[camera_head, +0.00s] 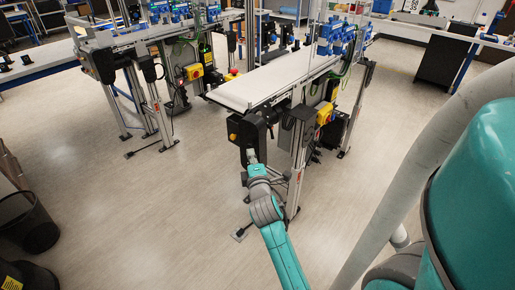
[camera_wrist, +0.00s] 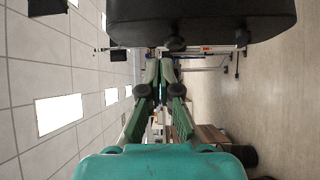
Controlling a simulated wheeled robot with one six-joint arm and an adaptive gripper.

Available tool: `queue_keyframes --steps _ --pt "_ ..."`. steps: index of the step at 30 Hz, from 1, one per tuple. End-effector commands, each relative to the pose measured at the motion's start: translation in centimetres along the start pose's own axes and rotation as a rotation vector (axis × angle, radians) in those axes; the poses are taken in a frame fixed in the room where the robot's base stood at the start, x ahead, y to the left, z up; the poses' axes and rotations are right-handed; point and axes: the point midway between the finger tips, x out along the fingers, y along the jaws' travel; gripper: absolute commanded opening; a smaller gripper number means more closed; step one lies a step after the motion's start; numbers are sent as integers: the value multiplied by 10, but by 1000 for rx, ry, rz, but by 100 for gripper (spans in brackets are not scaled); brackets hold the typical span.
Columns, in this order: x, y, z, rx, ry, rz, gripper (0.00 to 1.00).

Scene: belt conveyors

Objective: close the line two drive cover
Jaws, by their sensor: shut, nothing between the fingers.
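A black drive housing (camera_head: 247,131) hangs under the near end of the right white conveyor; I take it for the line two drive cover, though no label is readable. In the wrist view a large black rounded panel with two dark knobs (camera_wrist: 215,18) fills the top. In the head view my gripper (camera_head: 252,157) is small, right below the housing. How far the cover stands open is not clear.
The right conveyor belt (camera_head: 265,80) stands on metal legs, with a yellow switch box (camera_head: 324,113) beside it. Another conveyor (camera_head: 135,38) stands to the left with a similar black unit (camera_head: 148,68). A dark bin (camera_head: 27,222) is at the left. The floor between is clear.

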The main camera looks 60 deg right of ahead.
Motion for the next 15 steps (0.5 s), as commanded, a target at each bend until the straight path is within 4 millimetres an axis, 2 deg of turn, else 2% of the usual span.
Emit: queue_keyframes --steps 1,6,15 --pt "10 1 0 1 -1 2 0" --pt "25 0 17 1 -2 1 0" --pt "36 0 28 1 0 1 0"
